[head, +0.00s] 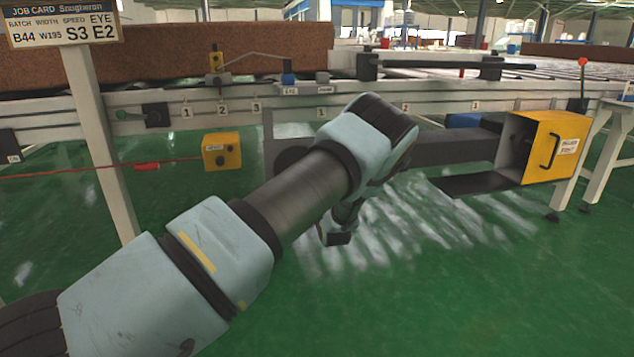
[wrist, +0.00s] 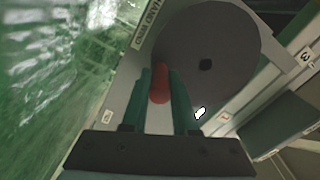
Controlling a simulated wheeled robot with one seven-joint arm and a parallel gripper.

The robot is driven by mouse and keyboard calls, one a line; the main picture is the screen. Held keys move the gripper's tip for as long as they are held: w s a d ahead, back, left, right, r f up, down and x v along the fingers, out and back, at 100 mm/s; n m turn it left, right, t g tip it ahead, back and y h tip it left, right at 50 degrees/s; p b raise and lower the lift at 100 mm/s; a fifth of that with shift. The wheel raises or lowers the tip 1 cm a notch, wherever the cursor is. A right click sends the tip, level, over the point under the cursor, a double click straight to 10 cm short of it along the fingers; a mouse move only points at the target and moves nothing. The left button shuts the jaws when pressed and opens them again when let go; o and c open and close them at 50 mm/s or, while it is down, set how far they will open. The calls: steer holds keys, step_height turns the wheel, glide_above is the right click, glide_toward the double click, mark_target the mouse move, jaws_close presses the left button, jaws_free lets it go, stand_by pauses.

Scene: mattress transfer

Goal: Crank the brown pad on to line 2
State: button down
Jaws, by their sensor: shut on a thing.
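The brown pad (head: 170,55) is a long block lying on the conveyor frame at the back left in the head view. Labels 1, 2 (head: 222,108) and 3 sit on the rail below it. A second set, with its own 2 (head: 405,107), runs further right. In the wrist view a grey crank disc (wrist: 220,40) carries a red knob (wrist: 160,85). My gripper (wrist: 160,80) is shut on this knob, one finger on each side. A small white mark (wrist: 200,113) is at the disc's lower edge, near a label 2 (wrist: 225,117).
A yellow-faced box (head: 550,145) juts out at right. A post with a job card (head: 62,24) stands at left. The green floor (head: 480,300) is clear in front.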

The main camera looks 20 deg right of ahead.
steer(key=w+a+r+m, duration=0.1)
steer(key=a+m, duration=0.8)
steer(key=m, duration=1)
steer(key=shift+a+r+p, duration=0.2)
steer(key=shift+r+p, duration=0.2)
steer(key=shift+p, duration=0.05)
steer(key=shift+r, duration=0.1)
steer(key=c, duration=0.7)
jaws_free()
steer(key=s, duration=0.3)
steer(key=s+a+p, duration=0.1)
steer(key=s, duration=0.6)
steer(key=shift+s+a+p, duration=0.15)
steer(key=shift+s+p, duration=0.15)
steer(key=shift+p, duration=0.1)
